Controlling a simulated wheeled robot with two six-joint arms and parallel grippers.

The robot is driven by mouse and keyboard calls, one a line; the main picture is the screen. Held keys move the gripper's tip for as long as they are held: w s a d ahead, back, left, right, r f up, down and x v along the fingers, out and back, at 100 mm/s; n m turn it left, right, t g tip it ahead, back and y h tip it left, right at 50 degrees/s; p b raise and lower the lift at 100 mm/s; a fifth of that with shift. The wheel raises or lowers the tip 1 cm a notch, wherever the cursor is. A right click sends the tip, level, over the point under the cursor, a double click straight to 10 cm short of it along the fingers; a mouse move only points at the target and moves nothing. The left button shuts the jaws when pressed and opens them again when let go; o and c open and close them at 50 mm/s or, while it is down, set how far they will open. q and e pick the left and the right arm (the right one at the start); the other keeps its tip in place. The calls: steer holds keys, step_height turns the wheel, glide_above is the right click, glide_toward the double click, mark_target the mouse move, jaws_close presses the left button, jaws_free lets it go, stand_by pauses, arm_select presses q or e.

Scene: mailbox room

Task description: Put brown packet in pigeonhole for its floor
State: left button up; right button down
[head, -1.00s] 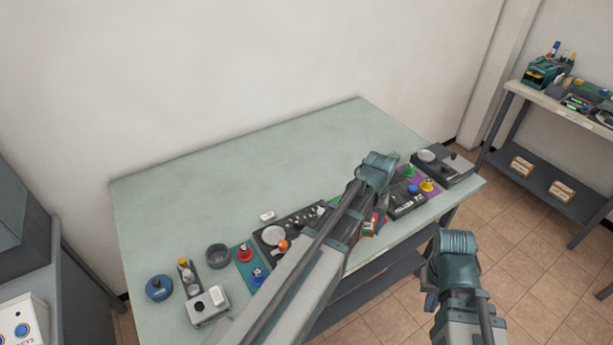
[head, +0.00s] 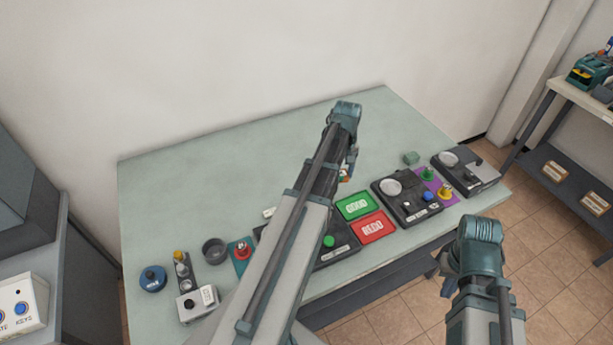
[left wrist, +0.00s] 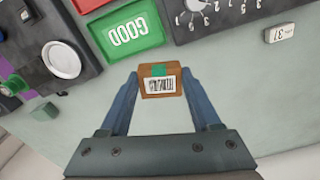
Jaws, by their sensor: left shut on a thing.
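The brown packet (left wrist: 147,88) is a small box with a green patch and a white barcode label, seen in the left wrist view. My left gripper (left wrist: 160,82) is shut on it, one blue finger on each side. In the head view my left gripper (head: 349,165) is over the right half of the table, and the packet is mostly hidden by it. My right gripper (head: 443,270) hangs beyond the table's front right edge; its fingers are mostly hidden. No pigeonholes can be made out.
The pale green table (head: 230,170) has a clear back half. A shelf (head: 570,180) stands at the right.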

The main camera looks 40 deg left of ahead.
arm_select(q)
steer(key=s+a+n, duration=0.1)
steer(key=a+n, duration=0.2)
steer(key=a, duration=0.6)
step_height(320, 180, down, 10)
steer(key=b, duration=0.9)
steer(key=shift+s+r+b, duration=0.1)
steer(key=shift+r+b, duration=0.1)
steer(key=shift+b, duration=0.2)
steer(key=shift+f, duration=0.1)
steer(key=o, duration=1.4)
step_height(320, 180, up, 12)
steer(key=p, duration=1.2)
